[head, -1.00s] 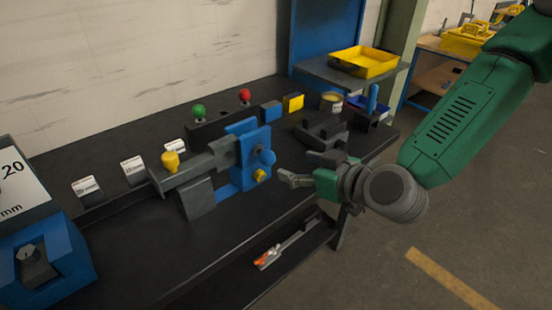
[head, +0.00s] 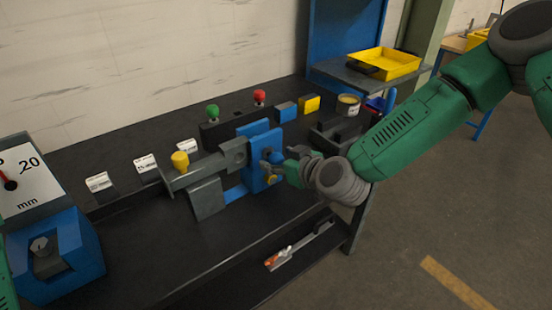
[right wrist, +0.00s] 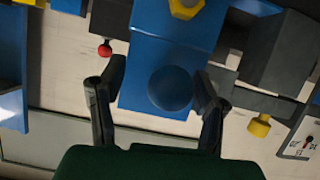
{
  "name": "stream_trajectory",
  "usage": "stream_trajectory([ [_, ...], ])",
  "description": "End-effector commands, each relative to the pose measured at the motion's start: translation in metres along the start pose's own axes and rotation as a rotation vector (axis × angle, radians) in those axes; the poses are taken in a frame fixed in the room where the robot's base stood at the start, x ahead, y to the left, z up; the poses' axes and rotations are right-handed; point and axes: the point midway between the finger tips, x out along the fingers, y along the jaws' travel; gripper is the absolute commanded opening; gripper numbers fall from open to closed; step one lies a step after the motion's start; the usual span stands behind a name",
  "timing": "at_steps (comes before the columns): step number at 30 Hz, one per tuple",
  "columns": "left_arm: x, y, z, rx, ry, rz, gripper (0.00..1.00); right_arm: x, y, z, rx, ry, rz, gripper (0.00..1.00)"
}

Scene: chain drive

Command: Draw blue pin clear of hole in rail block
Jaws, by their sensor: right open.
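The blue pin shows its round blue knob (head: 277,157) on the front face of the upright blue block (head: 258,145). The pin's shaft is hidden. In the right wrist view the knob (right wrist: 170,88) lies between the two fingers, nearer the right one, with the blue block (right wrist: 150,65) behind it. My right gripper (head: 281,165) is open at the knob; I cannot tell whether a finger touches it. A grey bar (head: 205,170) with a round boss runs left from the blue block. My left gripper is out of view.
A yellow knob (head: 273,180) sits low on the blue block, just below the pin. Another yellow knob (head: 180,161) tops the grey bar's left end. A dial gauge (head: 25,180) stands far left. A dark block (head: 335,132) stands right of my gripper.

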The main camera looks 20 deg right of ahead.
Motion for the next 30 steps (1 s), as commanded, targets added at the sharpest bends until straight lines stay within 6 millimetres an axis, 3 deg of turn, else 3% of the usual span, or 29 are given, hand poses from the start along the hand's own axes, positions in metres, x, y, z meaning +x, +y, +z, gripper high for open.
stream_trajectory([
  [4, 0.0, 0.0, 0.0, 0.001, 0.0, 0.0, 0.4, 0.001, -0.006, -0.002, -0.006, -0.001, 0.002, 0.57],
  [9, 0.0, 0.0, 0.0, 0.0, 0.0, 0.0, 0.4, 0.003, -0.01, -0.005, -0.012, -0.002, 0.005, 0.0],
  [30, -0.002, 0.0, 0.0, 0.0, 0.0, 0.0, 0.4, -0.007, -0.006, -0.003, -0.008, 0.006, 0.004, 0.0],
])
